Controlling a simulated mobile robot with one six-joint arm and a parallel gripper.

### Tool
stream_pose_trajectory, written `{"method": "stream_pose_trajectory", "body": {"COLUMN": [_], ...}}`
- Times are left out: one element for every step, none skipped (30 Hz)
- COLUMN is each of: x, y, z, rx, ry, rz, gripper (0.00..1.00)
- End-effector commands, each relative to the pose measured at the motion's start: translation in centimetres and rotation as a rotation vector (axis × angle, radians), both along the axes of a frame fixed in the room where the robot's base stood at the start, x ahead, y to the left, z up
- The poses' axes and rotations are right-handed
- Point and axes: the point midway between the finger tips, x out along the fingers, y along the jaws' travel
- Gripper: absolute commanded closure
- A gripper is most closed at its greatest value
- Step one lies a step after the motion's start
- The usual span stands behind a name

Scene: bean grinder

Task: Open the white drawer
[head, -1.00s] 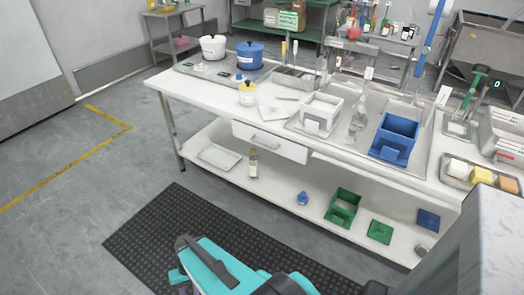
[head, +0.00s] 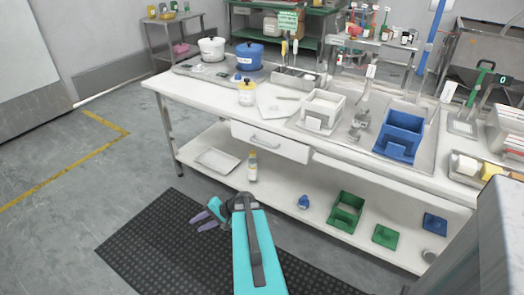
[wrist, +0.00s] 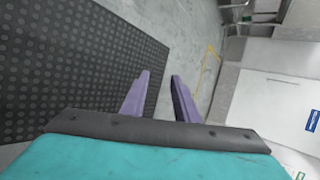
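The white drawer (head: 270,141) sits under the front edge of the white table and looks shut, with a pale bar handle (head: 266,140) on its front. My gripper (head: 203,220) is in front of the table and below the drawer, over the dark mat, apart from the handle. In the wrist view my gripper's two purple fingers (wrist: 155,98) stand apart with an empty gap between them. The wrist view shows a white panel (wrist: 280,100) at right; I cannot tell whether it is the drawer front.
The white table (head: 190,92) has a lower shelf (head: 275,188) holding a bottle (head: 252,166) and green boxes (head: 345,212). A blue box (head: 399,137) and a white box (head: 323,110) stand on top. The dark mat (head: 150,245) and floor in front are clear.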

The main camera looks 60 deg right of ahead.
Motion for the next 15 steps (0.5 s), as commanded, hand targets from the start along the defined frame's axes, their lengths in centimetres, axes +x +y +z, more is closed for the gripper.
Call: {"method": "stream_pose_trajectory", "body": {"x": [-0.1, -0.2, -0.3, -0.4, -0.6, -0.9, -1.1, -1.4, -1.9, -2.2, -2.7, -3.3, -3.7, -4.3, -5.1], "y": [-2.2, -3.4, -4.9, -6.1, -7.2, -8.7, -9.9, -11.1, -12.6, -13.8, -15.0, -16.5, -17.6, -18.8, -20.3], "z": [0.3, 0.8, 1.4, 1.8, 2.3, 2.9, 3.4, 3.8, 4.5, 5.0, 5.5, 6.2, 6.7, 7.3, 8.0], "rx": [0.004, 0.006, 0.011, 0.014, 0.016, 0.020, 0.022, 0.024, 0.026, 0.027, 0.028, 0.029, 0.031, 0.030, 0.031], "ry": [-0.031, -0.050, -0.074, -0.092, -0.110, -0.135, -0.154, -0.172, -0.197, -0.217, -0.236, -0.260, -0.280, -0.299, -0.324], "rz": [-0.051, -0.079, -0.115, -0.142, -0.169, -0.205, -0.232, -0.259, -0.294, -0.322, -0.348, -0.384, -0.409, -0.435, -0.469], "gripper": [0.72, 0.72, 0.72, 0.72, 0.72, 0.72, 0.72, 0.72, 0.72, 0.72, 0.72, 0.72, 0.72, 0.72, 0.72]}}
